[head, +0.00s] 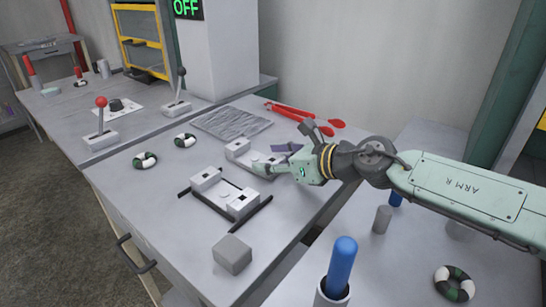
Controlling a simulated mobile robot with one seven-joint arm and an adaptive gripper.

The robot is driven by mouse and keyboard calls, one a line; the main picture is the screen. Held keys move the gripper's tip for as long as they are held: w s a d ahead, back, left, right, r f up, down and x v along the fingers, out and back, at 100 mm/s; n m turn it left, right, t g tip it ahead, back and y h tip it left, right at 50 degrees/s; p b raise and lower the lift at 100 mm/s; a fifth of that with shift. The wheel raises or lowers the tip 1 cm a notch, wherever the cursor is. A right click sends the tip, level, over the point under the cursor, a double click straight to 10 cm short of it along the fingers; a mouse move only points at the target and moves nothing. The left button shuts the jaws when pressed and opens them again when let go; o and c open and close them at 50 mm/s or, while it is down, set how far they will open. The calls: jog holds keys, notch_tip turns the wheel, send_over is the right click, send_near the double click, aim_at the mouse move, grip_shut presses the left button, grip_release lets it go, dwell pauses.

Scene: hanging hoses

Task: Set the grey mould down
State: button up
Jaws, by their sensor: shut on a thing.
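The grey mould (238,150) is a pale grey piece with raised end blocks. My gripper (264,168) reaches in from the right and is shut on it. The mould is at or just above the workbench; I cannot tell whether it touches. The fingers and arm hide its right part. A similar pale grey piece (208,180) with two raised blocks sits between dark rails (262,207) on the bench, in front and to the left of my gripper.
A grey cube (232,254) stands near the bench's front. Red-handled tongs (300,118) and a grey textured sheet (231,122) lie behind. Two black-and-white rings (145,160) (185,140) lie left. A blue-handled tool (342,265) stands at front right. The workbench (140,205) is clear at left front.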

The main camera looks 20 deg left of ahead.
jog(key=shift+f+b, duration=0.2)
jog(key=shift+b, duration=0.1)
jog(key=o, duration=1.6)
jog(key=shift+r, duration=0.1)
jog(key=shift+r+p, duration=0.15)
jog(key=shift+p, duration=0.15)
jog(key=b+v, duration=0.1)
jog(key=v, duration=1.1)
jog(key=shift+b, duration=0.35)
